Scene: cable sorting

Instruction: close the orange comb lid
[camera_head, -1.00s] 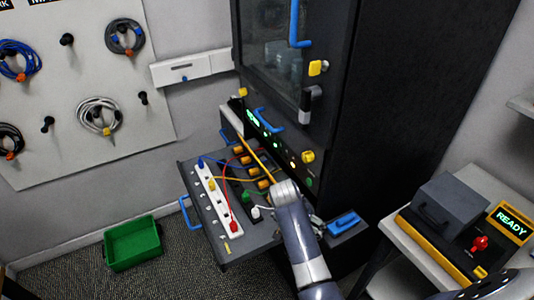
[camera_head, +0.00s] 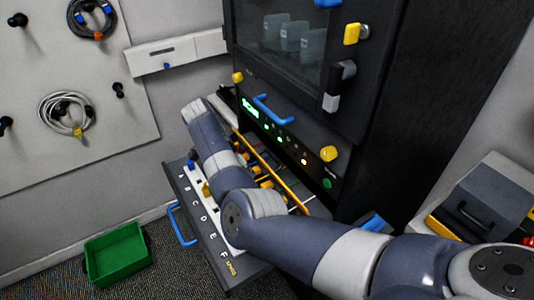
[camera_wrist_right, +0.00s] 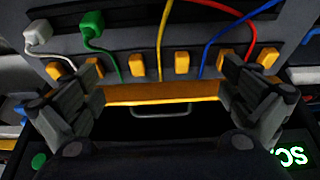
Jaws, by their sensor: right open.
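The orange comb lid (camera_head: 272,172) is a long bar along the cabinet side of the pulled-out drawer. In the right wrist view the lid (camera_wrist_right: 160,93) crosses the middle, just below a row of orange comb blocks (camera_wrist_right: 182,62) with cables running between them. My right gripper (camera_wrist_right: 165,100) is open, with one finger near each visible end of the lid and nothing held between them. I cannot tell whether the fingers touch it. In the head view my right arm covers part of the drawer and the gripper's fingers are hidden. My left gripper is not in view.
A white power strip (camera_head: 214,215) lies in the drawer beside a blue drawer handle (camera_head: 180,226). The cabinet's front panel, with a blue handle (camera_head: 273,110) and yellow knob (camera_head: 328,153), rises close behind the lid. A green bin (camera_head: 117,254) stands on the floor.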

